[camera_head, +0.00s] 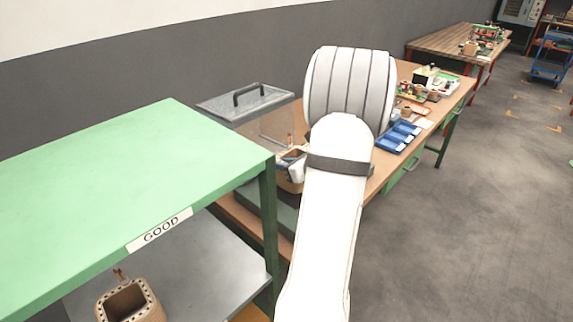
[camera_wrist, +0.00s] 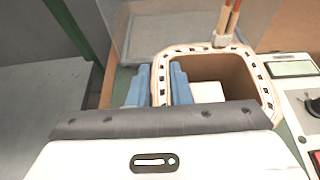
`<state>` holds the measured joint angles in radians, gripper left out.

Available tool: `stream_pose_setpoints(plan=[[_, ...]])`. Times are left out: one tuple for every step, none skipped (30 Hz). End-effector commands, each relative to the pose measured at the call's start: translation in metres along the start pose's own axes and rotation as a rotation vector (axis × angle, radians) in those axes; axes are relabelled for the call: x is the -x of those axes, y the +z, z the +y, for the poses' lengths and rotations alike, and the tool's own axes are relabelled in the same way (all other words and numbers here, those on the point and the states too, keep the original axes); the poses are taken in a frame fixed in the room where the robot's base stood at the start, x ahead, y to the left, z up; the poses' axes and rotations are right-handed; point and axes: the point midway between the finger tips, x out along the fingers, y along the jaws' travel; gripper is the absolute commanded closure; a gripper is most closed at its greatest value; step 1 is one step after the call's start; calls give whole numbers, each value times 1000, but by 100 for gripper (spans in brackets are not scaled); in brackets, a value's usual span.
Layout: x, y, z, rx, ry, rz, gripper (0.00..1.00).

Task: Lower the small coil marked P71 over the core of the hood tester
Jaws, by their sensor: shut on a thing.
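My gripper (camera_wrist: 159,82) has its two blue fingers on either side of one wall of a tan, square coil (camera_wrist: 250,58), one finger inside the opening and one outside. The coil has a dotted rim and copper-red leads at its far side. A small pale block shows inside the opening (camera_wrist: 207,92); I cannot tell whether it is the core's top. No P71 mark is readable. In the head view the coil (camera_head: 291,181) is partly hidden by my arm, at the hood tester (camera_head: 270,206). The tester's clear hood (camera_head: 247,101) has a dark handle.
A green shelf labelled GOOD (camera_head: 160,229) stands close on the left, with another coil (camera_head: 131,302) on its lower level. A control panel (camera_wrist: 296,92) with display and knob lies right of the held coil. Blue bins (camera_head: 398,137) and parts occupy the bench beyond.

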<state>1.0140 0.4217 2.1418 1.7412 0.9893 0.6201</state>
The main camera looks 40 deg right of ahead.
Motion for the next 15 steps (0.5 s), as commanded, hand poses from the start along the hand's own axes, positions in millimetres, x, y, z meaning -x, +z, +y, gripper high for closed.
stream_pose_setpoints(plan=[[0,1,0,2,-1,-2,100],[0,1,0,2,-1,-2,100],[0,1,0,2,-1,-2,100],[0,1,0,2,-1,-2,100],[0,1,0,2,-1,-2,100],[0,1,0,2,-1,-2,100],[0,1,0,2,-1,-2,100],[0,1,0,2,-1,-2,100],[0,0,0,2,-1,-2,100],[0,-1,0,2,-1,-2,100],[-1,-2,0,2,-1,-2,100],[-1,-3,0,2,-1,-2,100],[-2,-4,-1,1,-1,-2,100],[-2,-5,0,1,-1,-2,100],[-3,-6,-1,1,-1,-2,100]])
